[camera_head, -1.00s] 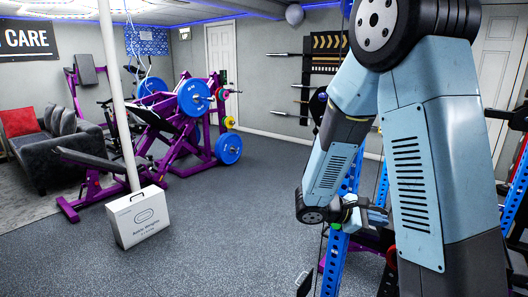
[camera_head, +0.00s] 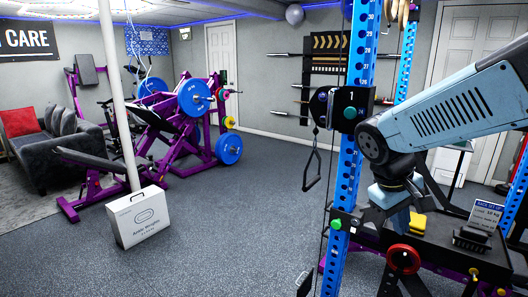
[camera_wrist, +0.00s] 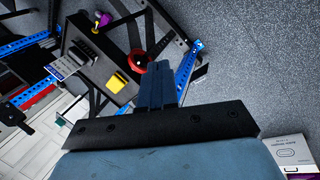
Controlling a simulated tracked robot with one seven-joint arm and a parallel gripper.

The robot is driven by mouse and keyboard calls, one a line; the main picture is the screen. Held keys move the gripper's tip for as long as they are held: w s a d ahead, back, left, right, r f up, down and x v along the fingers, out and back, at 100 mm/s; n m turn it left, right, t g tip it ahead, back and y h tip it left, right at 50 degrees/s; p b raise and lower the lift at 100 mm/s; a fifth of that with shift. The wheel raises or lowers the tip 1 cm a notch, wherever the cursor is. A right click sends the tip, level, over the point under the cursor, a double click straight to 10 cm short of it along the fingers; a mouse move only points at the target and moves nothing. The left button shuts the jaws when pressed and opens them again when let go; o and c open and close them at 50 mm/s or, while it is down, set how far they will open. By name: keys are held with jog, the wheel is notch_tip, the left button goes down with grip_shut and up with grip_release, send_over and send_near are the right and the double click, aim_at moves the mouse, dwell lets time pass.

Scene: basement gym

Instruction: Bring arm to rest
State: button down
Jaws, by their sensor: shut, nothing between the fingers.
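My arm reaches in from the right edge of the head view, bends at a dark joint, and its wrist hangs down beside the blue rack upright. My gripper (camera_head: 398,217) points down there, near a black bench, and is partly hard to make out. In the wrist view my gripper (camera_wrist: 156,72) shows its blue-grey fingers together with nothing between them. No object is held.
The blue rack upright (camera_head: 348,150) stands close left of my wrist. The black bench (camera_head: 440,255) lies below, with a small sign (camera_head: 488,212) and a yellow object (camera_wrist: 118,81). A white box (camera_head: 138,217) stands left. Grey floor (camera_head: 240,240) between is clear.

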jog(key=s+a+r+m+t+y, duration=0.3)
jog(key=s+a+r+t+y, duration=0.1)
jog(key=r, duration=0.3)
jog(key=shift+a+t, duration=0.4)
jog(key=shift+s, duration=0.1)
dwell(0.5)
